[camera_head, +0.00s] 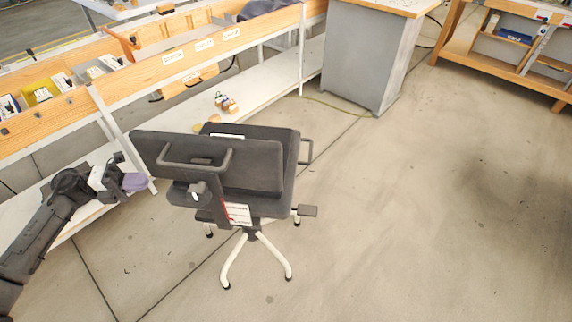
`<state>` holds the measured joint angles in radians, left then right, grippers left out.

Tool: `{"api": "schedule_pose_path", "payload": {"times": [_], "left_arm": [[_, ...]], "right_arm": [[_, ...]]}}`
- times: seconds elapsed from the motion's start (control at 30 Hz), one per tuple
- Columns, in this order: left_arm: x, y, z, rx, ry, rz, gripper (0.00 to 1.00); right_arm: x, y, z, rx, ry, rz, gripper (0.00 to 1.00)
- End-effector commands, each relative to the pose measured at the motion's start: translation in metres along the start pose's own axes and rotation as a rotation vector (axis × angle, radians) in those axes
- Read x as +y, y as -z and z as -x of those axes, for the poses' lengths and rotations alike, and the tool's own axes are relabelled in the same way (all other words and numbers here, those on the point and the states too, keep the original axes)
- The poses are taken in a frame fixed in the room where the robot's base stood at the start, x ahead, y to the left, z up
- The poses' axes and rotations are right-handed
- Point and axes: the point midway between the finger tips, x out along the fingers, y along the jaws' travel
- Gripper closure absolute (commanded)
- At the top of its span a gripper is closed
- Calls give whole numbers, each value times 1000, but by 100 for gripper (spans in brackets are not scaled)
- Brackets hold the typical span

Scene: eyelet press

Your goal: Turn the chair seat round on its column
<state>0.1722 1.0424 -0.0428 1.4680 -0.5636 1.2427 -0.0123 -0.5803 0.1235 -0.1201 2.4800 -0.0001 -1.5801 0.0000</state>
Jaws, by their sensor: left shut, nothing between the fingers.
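The chair has a dark backrest (255,165) turned towards me, with a handle bar across its rear face. The dark seat (287,136) shows beyond the backrest and is partly hidden by it. An armrest loop stands at the seat's right side. The column is mostly hidden under the seat, above pale splayed legs (232,262). My left gripper (122,183) is shut and empty, left of the backrest and apart from it. A purple-grey rounded piece shows at its tip; I cannot tell what it is. My right gripper is not in view.
A wooden bench (150,72) with bins and a low white shelf (270,95) runs behind and left of the chair. A grey cabinet (365,60) stands at the back. Another bench (480,50) is at the upper right. The floor to the right is clear.

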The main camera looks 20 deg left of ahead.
Motion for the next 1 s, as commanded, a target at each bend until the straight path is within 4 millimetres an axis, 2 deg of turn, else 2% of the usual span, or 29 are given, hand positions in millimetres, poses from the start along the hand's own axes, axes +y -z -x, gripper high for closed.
{"api": "schedule_pose_path", "payload": {"times": [0.47,1.0], "left_arm": [[0,1,-2,0,0,1,100],[-4,18,-22,1,1,2,100]], "right_arm": [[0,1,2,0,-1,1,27],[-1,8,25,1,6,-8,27]]}}
